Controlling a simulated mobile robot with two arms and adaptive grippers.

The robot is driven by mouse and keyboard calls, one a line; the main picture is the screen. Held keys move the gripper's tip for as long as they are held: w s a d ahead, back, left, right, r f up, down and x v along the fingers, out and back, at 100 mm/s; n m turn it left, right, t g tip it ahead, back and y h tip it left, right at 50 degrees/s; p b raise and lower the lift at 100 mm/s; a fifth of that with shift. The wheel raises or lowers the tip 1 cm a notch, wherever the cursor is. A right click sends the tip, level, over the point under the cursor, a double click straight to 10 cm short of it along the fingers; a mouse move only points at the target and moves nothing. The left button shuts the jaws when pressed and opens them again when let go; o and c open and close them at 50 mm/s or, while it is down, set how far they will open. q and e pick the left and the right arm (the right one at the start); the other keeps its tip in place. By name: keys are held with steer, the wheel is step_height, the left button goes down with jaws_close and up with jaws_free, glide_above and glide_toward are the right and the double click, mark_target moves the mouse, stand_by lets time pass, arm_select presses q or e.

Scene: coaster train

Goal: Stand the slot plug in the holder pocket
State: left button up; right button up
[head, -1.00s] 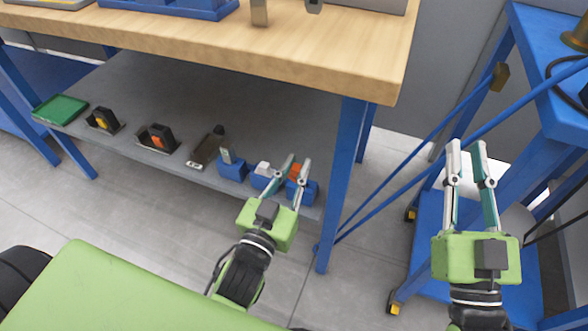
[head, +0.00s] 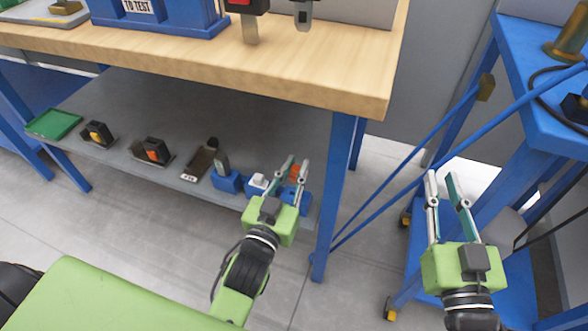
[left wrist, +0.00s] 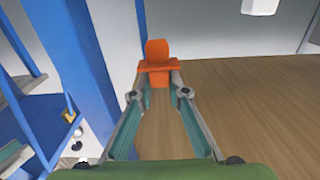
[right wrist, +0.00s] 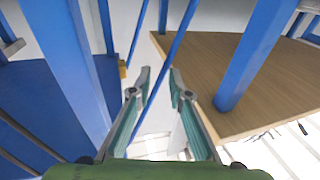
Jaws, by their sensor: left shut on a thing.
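My left gripper (head: 291,167) is shut on an orange plug (left wrist: 157,62) with a wide flange, which stands up between the fingertips in the left wrist view. In the head view the orange plug (head: 297,174) shows between the fingers, over a blue block (head: 303,198) at the right end of the lower shelf. I cannot tell whether plug and block touch. Two more blue blocks stand to its left, one with a grey-green piece (head: 222,164), one with a white piece (head: 258,180). The pockets are hidden. My right gripper (head: 441,175) is open and empty beside the blue cart.
The lower shelf (head: 165,110) also bears a green tray (head: 54,124) and several dark fixtures. A bench leg (head: 337,190) stands right of the blue blocks. The wooden bench top (head: 300,65) overhangs the shelf. A blue cart (head: 540,130) stands at right.

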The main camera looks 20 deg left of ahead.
arm_select(q)
steer(key=shift+f+b, duration=0.3)
steer(key=shift+f, duration=0.7)
arm_select(e)
steer(key=shift+s+a+r+t+y, duration=0.1)
steer(key=shift+s+r+t+y, duration=0.1)
steer(key=shift+r+t, duration=0.55)
steer(key=shift+s+a+r+t+y, duration=0.1)
steer(key=shift+s+r+t+y, duration=0.15)
steer(key=shift+r, duration=0.95)
steer(key=shift+s+a+r+t+y, duration=0.1)
steer(key=shift+s+r+t+y, duration=0.1)
steer(key=shift+r+t, duration=0.6)
steer(key=shift+r, duration=0.15)
steer(key=shift+g, duration=0.3)
steer(key=f, duration=0.1)
steer(key=f+g+h, duration=0.1)
steer(key=f, duration=0.1)
steer(key=shift+w+d, duration=0.15)
steer(key=shift+w, duration=0.25)
steer(key=shift+f, duration=0.15)
steer(key=shift+w+r, duration=0.1)
steer(key=shift+r, duration=0.1)
